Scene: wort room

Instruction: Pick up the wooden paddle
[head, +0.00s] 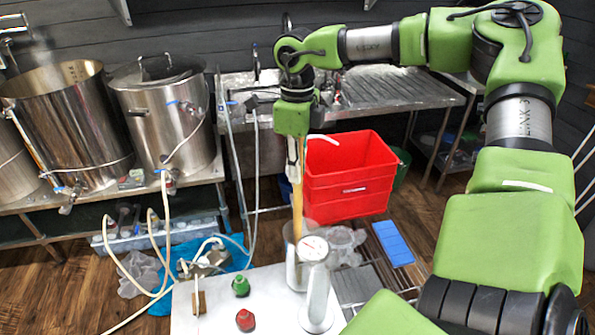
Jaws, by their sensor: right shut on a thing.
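The wooden paddle (297,212) is a light brown shaft standing close to upright in the middle of the head view. Its lower end goes down toward a clear cylinder (292,268) at the white table; whether it stands inside or behind it is hard to tell. My right gripper (296,158) points down and is shut on the upper part of the paddle. My left gripper is out of view.
A red crate (350,185) stands just right of the paddle. Steel kettles (165,115) and hoses are at left.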

